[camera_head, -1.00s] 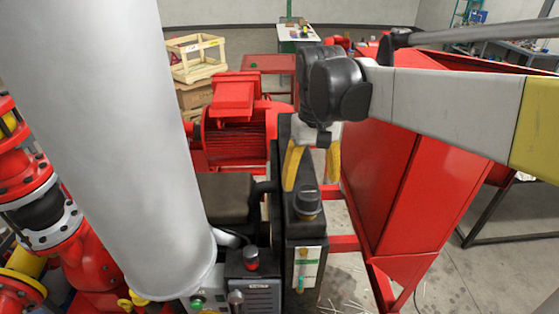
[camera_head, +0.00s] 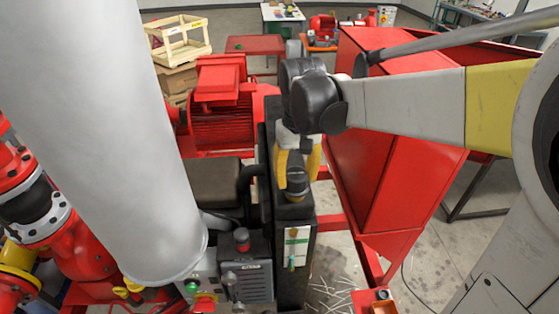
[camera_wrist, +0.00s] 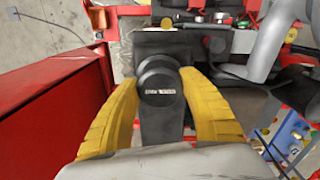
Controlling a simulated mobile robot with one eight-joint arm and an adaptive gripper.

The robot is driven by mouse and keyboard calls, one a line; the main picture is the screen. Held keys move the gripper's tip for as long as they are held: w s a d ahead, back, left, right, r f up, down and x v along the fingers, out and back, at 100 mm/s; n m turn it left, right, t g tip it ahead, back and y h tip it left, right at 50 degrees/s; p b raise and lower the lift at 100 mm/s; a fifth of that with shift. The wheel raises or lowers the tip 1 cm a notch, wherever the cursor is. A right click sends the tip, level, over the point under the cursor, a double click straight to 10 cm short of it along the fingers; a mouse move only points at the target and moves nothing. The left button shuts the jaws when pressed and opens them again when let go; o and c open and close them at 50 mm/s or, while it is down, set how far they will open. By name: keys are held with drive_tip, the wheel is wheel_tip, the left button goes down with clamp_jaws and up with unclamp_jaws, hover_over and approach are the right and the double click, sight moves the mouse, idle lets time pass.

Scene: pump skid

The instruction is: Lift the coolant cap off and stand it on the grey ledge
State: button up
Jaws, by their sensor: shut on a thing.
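The dark round coolant cap (camera_head: 296,187) is at the top of a narrow black tank (camera_head: 306,218) with a sight gauge on its front. My gripper (camera_head: 297,178) is shut on the cap, with one yellow finger on each side. In the wrist view the cap (camera_wrist: 160,84), with pale lettering on top, sits between the fingertips (camera_wrist: 160,78). I cannot tell whether the cap touches the tank neck or is slightly raised. I cannot pick out the grey ledge for certain.
A red motor (camera_head: 220,115) stands behind left, and a large pale pipe (camera_head: 120,150) fills the left. A red hopper (camera_head: 390,170) is close on the right. A control box (camera_head: 248,282) with a red button is in front left of the tank.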

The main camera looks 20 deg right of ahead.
sight(296, 173)
drive_tip(key=shift+w+r, duration=0.1)
drive_tip(key=shift+r, duration=0.55)
wheel_tip(296, 173, up, 3)
drive_tip(key=shift+f+b, duration=0.15)
drive_tip(key=shift+b, duration=0.25)
drive_tip(key=s+d+r+b, duration=0.1)
drive_tip(key=s+d+r, duration=0.6)
drive_tip(key=d, duration=0.2)
drive_tip(key=shift+s, duration=0.25)
